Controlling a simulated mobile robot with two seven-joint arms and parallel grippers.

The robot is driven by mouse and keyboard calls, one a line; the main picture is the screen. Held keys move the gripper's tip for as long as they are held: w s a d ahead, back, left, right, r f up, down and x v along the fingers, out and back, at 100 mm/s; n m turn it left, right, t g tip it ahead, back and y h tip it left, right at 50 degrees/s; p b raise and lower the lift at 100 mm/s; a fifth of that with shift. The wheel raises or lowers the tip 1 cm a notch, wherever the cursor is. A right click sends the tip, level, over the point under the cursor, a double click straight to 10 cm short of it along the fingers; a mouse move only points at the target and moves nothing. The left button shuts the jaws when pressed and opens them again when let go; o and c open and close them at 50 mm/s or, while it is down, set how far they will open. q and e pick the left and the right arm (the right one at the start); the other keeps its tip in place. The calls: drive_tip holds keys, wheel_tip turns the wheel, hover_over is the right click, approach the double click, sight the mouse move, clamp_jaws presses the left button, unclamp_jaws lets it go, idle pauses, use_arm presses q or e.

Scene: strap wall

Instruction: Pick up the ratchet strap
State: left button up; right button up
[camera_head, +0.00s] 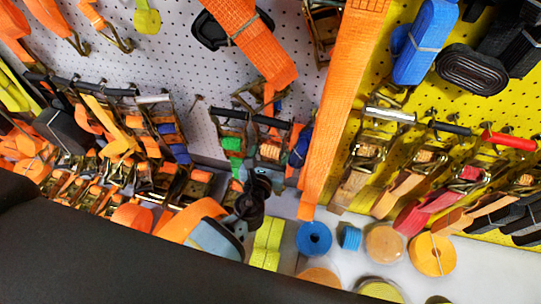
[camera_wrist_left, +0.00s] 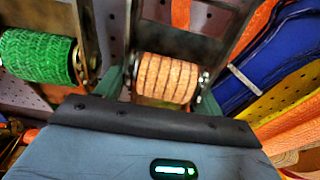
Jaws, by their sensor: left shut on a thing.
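The ratchet strap (camera_head: 270,151) hangs on the grey perforated wall near the middle of the head view, with a metal frame and an orange webbing spool. In the left wrist view its orange spool (camera_wrist_left: 166,78) sits between metal side plates. My left gripper (camera_head: 258,180) reaches it from below. In the left wrist view my left gripper's (camera_wrist_left: 160,95) greenish fingers stand on either side of the spool, shut on the ratchet. The fingertips are partly hidden by the metal frame. My right gripper is not in view.
A ratchet with a green spool (camera_wrist_left: 38,56) hangs close on the left. A wide orange strap (camera_head: 340,110) hangs just right. More ratchets crowd both walls. Rolled straps, including a blue roll (camera_head: 313,238), lie on the white shelf (camera_head: 480,275) below.

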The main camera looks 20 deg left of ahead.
sight(270, 145)
use_arm(q)
drive_tip(key=shift+w+r, duration=0.1)
drive_tip(key=shift+r, duration=0.15)
wheel_tip(270, 145, up, 2)
drive_tip(key=shift+r+p, duration=0.1)
drive_tip(key=shift+p, duration=0.65)
drive_tip(key=shift+r+p, duration=0.45)
drive_tip(key=shift+r, duration=0.15)
drive_tip(key=shift+s, duration=0.3)
drive_tip(key=s+b, duration=0.1)
drive_tip(key=s, duration=1.6)
drive_tip(key=shift+s, duration=0.25)
drive_tip(key=shift+w, duration=0.1)
